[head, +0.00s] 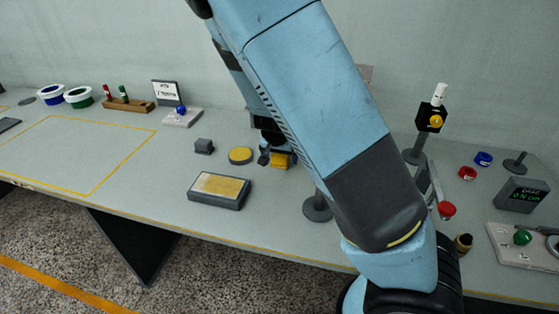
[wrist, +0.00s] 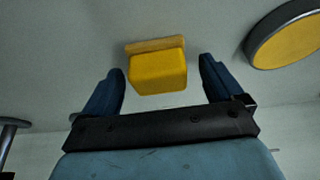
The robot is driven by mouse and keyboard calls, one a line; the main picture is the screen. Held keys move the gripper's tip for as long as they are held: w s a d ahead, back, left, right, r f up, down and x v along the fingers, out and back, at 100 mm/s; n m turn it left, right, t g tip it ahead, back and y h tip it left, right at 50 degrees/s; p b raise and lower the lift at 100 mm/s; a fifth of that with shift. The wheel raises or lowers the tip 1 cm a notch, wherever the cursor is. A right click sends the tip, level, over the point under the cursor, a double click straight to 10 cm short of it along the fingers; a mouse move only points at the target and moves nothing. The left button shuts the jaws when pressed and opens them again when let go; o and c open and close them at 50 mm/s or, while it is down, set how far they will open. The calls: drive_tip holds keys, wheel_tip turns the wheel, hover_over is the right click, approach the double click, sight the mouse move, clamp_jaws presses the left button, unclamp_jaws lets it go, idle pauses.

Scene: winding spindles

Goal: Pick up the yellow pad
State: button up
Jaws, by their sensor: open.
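The yellow pad (head: 280,160), a small block, stands on the table, partly hidden behind my arm in the head view. In the wrist view the yellow pad (wrist: 158,74) has a bright yellow body and a duller yellow strip along its far edge. My gripper (wrist: 163,72) is open, with one dark blue finger on each side of the pad and a visible gap to both. Nothing is held. In the head view my gripper (head: 270,152) is low over the table at the pad, mostly covered by my arm.
A round grey-rimmed yellow disc (head: 240,155) lies just left of the pad, also at the wrist view's upper right (wrist: 290,38). A round-based stand (head: 317,209) is to the right.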

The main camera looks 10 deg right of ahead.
drive_tip(key=shift+f, duration=0.15)
drive_tip(key=c, duration=1.2)
drive_tip(key=shift+c, duration=0.2)
drive_tip(key=shift+r, duration=5.05)
drive_tip(key=o, duration=0.5)
drive_tip(key=shift+c, duration=1.4)
